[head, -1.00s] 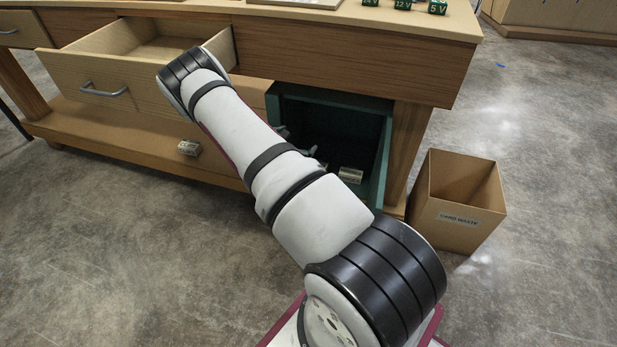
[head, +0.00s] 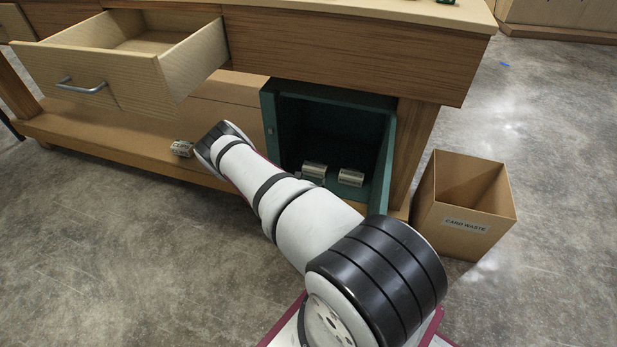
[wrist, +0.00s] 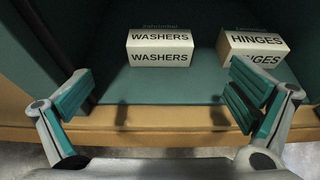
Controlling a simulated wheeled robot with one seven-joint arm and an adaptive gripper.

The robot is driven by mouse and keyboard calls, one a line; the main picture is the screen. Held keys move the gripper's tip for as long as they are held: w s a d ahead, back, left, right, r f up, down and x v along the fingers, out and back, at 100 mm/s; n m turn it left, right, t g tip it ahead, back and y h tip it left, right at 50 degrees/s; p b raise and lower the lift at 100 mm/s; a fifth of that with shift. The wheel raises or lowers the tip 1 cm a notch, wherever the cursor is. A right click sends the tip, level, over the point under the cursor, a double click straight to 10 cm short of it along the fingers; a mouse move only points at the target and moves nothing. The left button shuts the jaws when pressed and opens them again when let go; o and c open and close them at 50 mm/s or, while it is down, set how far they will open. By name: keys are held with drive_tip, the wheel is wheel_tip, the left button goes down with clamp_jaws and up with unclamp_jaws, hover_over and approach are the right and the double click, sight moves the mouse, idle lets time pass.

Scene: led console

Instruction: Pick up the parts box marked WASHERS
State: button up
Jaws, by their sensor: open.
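In the head view my arm hides the gripper.
A box marked HINGES (wrist: 254,46) sits right of the WASHERS box, beyond my right finger. The green cabinet (head: 268,125) stands open with its door at the right. Another small box (head: 182,148) lies on the lower shelf. A drawer (head: 110,85) hangs open above; a cardboard bin (head: 462,215) stands right.

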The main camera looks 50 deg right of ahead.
sight(313, 169)
drive_tip(key=b+x, duration=0.5)
drive_tip(key=x, duration=0.7)
drive_tip(key=shift+s+a+f, duration=0.1)
drive_tip(key=shift+s+f, duration=0.05)
drive_tip(key=shift+b+x, duration=0.45)
drive_tip(key=shift+x, duration=0.4)
drive_tip(key=shift+c, duration=0.6)
drive_tip(key=c, duration=1.1)
drive_tip(key=shift+o, duration=0.2)
